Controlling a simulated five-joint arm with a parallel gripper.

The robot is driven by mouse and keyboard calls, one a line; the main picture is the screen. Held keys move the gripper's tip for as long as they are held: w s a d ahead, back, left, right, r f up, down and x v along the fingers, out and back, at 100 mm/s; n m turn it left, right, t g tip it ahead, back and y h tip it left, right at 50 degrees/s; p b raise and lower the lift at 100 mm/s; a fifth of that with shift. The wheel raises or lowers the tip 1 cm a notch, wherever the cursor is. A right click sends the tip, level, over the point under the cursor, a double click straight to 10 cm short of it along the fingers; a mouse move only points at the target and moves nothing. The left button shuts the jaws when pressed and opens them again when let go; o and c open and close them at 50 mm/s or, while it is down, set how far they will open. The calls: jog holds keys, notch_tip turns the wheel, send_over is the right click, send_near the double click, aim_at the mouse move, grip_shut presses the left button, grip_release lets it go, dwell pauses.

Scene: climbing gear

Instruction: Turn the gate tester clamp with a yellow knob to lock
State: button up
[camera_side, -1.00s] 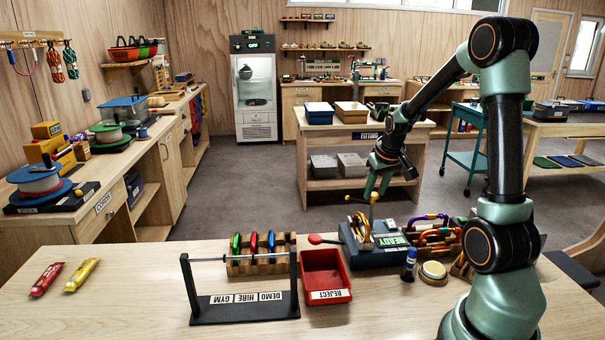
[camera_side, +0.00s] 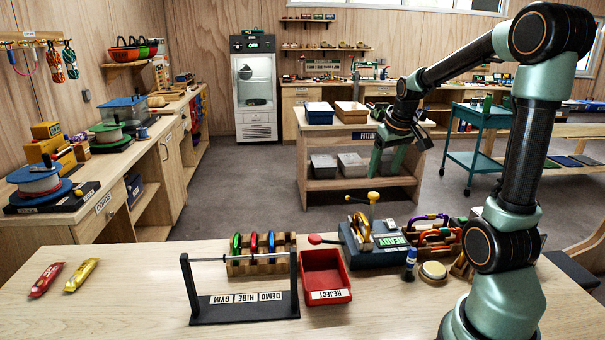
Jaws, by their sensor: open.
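The gate tester (camera_side: 376,254) is a dark blue-grey box on the bench, with a green READY label on top. A gold carabiner (camera_side: 361,230) stands upright in it. My gripper (camera_side: 384,172) points down, above and slightly right of the knob. Its green fingers are apart with nothing between them, and a gap shows between them and the knob. Whether the clamp is locked cannot be told.
A red REJECT tray (camera_side: 326,273) and a red-ended lever (camera_side: 318,239) are left of the tester. A wooden rack (camera_side: 262,262) holds coloured carabiners behind a black labelled stand (camera_side: 245,308). More carabiners (camera_side: 432,235), a blue marker (camera_side: 409,264) and a round pad (camera_side: 433,270) are to the right.

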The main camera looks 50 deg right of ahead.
jog(key=v, duration=0.3)
jog(key=shift+r, duration=0.2)
jog(key=g+y, duration=0.3)
send_near(374, 194)
notch_tip(374, 194, down, 8)
jog(key=shift+w+a+f, duration=0.15)
dwell(0.8)
grip_shut()
dwell(1.4)
